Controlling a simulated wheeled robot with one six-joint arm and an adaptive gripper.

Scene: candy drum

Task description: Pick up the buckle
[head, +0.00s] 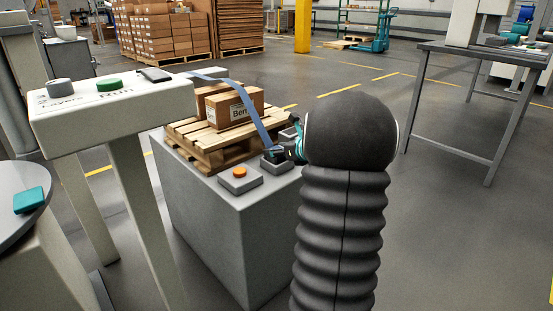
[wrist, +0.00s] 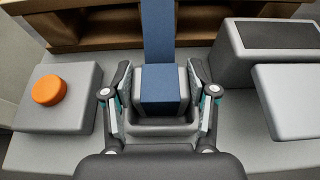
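The buckle (wrist: 164,84) is a small grey block with the end of a blue strap (wrist: 158,30) over it. It sits in a grey holder (wrist: 160,126) on the grey cabinet top. My gripper (wrist: 162,90) is down around it in the wrist view, one finger on each side. The fingers stand wide apart, with little space between pads and buckle; firm contact does not show. In the head view my gripper (head: 286,152) is at the holder, and my arm partly hides it.
An orange button (wrist: 49,90) on a grey box is left of the holder. A larger grey block (wrist: 262,60) stands right. A wooden pallet (head: 195,137) with cartons (head: 235,107) is behind. The strap runs left to a beige panel (head: 120,97).

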